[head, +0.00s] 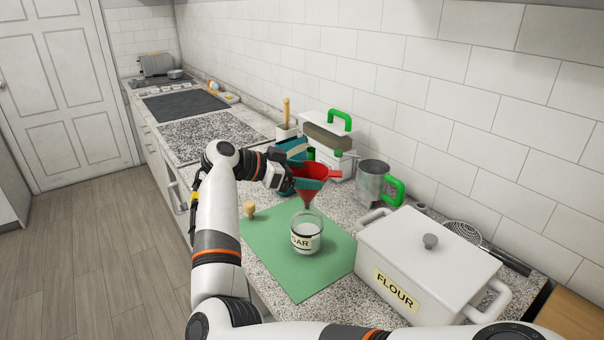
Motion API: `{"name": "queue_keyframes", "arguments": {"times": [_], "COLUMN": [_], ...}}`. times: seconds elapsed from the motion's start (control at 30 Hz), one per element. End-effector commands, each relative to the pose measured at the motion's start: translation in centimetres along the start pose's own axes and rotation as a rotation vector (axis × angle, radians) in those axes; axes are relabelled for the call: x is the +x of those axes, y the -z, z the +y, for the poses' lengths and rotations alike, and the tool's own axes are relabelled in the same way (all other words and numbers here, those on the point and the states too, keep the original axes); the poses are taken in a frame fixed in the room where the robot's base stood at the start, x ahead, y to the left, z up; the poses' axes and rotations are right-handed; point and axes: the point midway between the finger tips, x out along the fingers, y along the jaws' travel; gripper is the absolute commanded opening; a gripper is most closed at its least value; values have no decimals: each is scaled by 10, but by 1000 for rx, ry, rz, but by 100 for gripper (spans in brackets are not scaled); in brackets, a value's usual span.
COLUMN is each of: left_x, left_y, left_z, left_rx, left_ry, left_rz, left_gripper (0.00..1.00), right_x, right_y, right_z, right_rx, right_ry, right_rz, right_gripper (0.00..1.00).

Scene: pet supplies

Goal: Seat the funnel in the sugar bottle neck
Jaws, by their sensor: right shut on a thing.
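The red funnel (318,172) is in my right gripper (306,183), which is shut on its side near the rim. Its spout points down at the mouth of the clear sugar bottle (306,234). I cannot tell whether the spout tip is inside the neck or just above it. The bottle stands upright on a green mat (272,268), has a label ending in "AR" and holds white contents. A cork-like stopper (250,210) sits on the mat's left side. My left gripper is not in view.
A white flour box (427,262) stands right of the mat. A metal cup with a green handle (373,182) and a white container with a green handle (327,130) stand behind. A strainer (463,234) lies by the wall. The mat's front is clear.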

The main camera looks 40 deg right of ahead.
Motion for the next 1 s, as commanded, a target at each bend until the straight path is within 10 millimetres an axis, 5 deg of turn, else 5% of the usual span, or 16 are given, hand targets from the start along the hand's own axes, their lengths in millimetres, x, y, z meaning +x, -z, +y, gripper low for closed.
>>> {"name": "queue_keyframes", "arguments": {"times": [0.07, 0.1, 0.23, 0.57, 1.0], "left_x": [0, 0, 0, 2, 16], "left_y": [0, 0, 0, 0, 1], "left_z": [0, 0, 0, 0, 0], "left_rx": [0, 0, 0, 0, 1], "left_ry": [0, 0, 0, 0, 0], "left_rz": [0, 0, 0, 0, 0], "left_gripper": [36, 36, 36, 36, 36], "right_x": [1, 1, 1, -2, -31], "right_y": [3, 3, 3, -5, -76], "right_z": [0, 0, 0, 0, 0], "right_rx": [-4, -5, -4, 0, -1], "right_ry": [3, 3, 2, 1, 1], "right_rz": [4, 4, 4, 3, 5], "right_gripper": [56, 80, 100, 100, 100]}}
